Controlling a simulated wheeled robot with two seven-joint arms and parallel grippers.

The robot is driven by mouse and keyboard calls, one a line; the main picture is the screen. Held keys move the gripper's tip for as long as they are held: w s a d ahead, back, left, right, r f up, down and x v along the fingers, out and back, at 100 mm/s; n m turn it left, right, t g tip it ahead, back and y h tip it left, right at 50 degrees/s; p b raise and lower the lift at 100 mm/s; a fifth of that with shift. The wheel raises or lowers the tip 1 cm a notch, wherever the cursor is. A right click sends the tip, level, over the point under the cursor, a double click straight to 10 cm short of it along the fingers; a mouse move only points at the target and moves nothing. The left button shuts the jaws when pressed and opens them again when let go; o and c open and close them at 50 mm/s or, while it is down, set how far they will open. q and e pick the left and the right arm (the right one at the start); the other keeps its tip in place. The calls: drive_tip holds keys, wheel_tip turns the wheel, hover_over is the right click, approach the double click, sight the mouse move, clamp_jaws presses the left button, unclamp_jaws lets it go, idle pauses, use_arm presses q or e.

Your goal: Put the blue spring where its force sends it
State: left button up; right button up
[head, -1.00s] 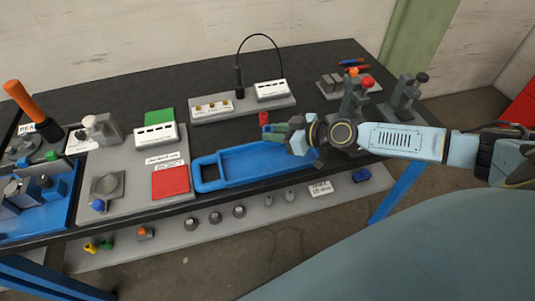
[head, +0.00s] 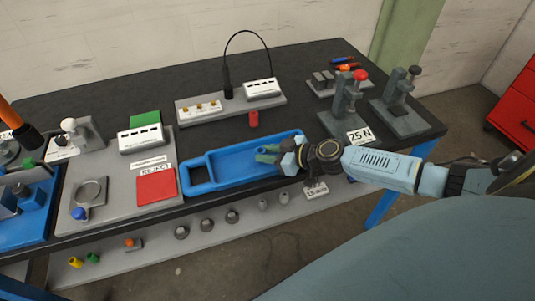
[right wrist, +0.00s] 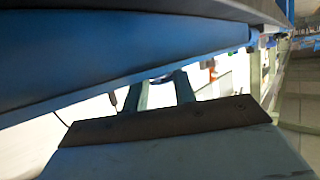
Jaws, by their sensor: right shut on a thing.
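My right gripper (head: 266,154) is low over the right part of the blue tray (head: 188,178). Its greenish fingers are shut, with a small blue bit between the tips. This looks like the blue spring, but it is mostly hidden. In the right wrist view the two fingers (right wrist: 163,92) reach under a large blue surface that fills the upper part. A press (head: 350,97) with a red knob stands behind my right arm, with a "25 N" sign (head: 360,135) at its base. A second press (head: 402,100) has a dark knob. My left gripper is not in view.
A red cylinder (head: 253,119) stands behind the tray. A red reject pad (head: 156,187) and a green pad (head: 145,119) lie left. A grey block with a cable (head: 228,104) stands at the back. A lower shelf holds several small parts. Dark tabletop between the fixtures is clear.

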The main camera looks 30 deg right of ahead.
drive_tip(key=shift+f, duration=0.15)
drive_tip(key=o, duration=1.1)
drive_tip(key=shift+c, duration=0.2)
drive_tip(key=shift+r, duration=0.2)
drive_tip(key=b+v, duration=0.2)
drive_tip(key=v, duration=0.7)
drive_tip(key=shift+s+d, duration=0.2)
drive_tip(key=shift+s, duration=0.2)
drive_tip(key=shift+v, duration=1.1)
drive_tip(key=shift+a+r, duration=0.1)
drive_tip(key=shift+a, duration=0.05)
